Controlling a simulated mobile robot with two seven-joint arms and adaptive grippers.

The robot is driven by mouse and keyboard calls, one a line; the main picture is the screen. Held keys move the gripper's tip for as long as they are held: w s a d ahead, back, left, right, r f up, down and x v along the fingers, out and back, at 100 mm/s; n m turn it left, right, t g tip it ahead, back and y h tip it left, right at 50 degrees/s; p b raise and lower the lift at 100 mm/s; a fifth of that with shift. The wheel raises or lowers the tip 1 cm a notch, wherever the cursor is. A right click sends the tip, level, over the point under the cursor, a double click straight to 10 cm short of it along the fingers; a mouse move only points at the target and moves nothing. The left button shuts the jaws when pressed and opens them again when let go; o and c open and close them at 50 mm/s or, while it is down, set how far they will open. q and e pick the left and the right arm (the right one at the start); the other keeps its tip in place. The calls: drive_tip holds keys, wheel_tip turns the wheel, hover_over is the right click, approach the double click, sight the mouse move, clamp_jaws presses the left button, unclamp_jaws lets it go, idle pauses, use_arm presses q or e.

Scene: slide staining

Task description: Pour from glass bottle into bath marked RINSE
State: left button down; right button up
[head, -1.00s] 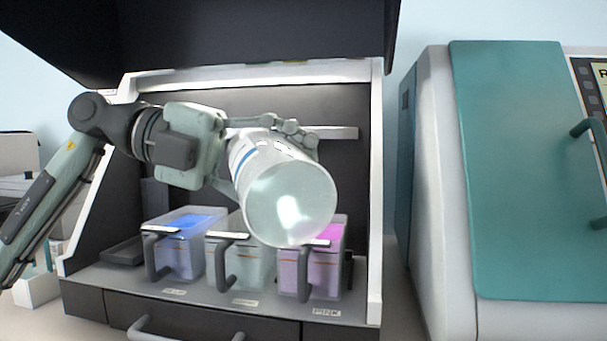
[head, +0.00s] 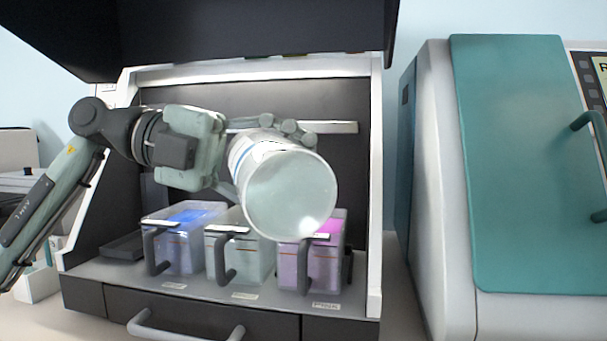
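My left gripper (head: 275,128) is shut around a glass bottle (head: 289,195), holding it in the air in front of the staining cabinet. The bottle is tilted with its round base toward the camera; its mouth is hidden behind it. Below stand three clear baths with dark handles: one with blue liquid (head: 184,240) at left, one with pale or clear contents (head: 240,258) in the middle, one with pink liquid (head: 312,265) at right. The bottle hides parts of the middle and right baths. My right gripper is not in view.
The cabinet's raised dark hood (head: 250,35) hangs above the bottle. A drawer handle (head: 185,332) juts out below the baths. A large machine with a teal door (head: 520,170) stands at the right. A dark tray (head: 123,247) lies left of the blue bath.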

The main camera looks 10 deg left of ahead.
use_arm(q)
drive_tip(key=shift+f+b, duration=0.6)
drive_tip(key=shift+f, duration=0.2)
drive_tip(key=shift+f, duration=0.35)
drive_tip(key=shift+f+n+b, duration=0.3)
drive_tip(key=shift+f+b, duration=0.35)
drive_tip(key=shift+f, duration=0.05)
drive_tip(key=shift+f, duration=0.25)
drive_tip(key=shift+r+h, duration=0.2)
drive_tip(key=shift+h, duration=0.1)
drive_tip(key=shift+r+n+p, duration=0.45)
drive_tip(key=shift+n+p, duration=0.05)
drive_tip(key=shift+p, duration=0.05)
drive_tip(key=shift+r, duration=0.1)
idle(0.5)
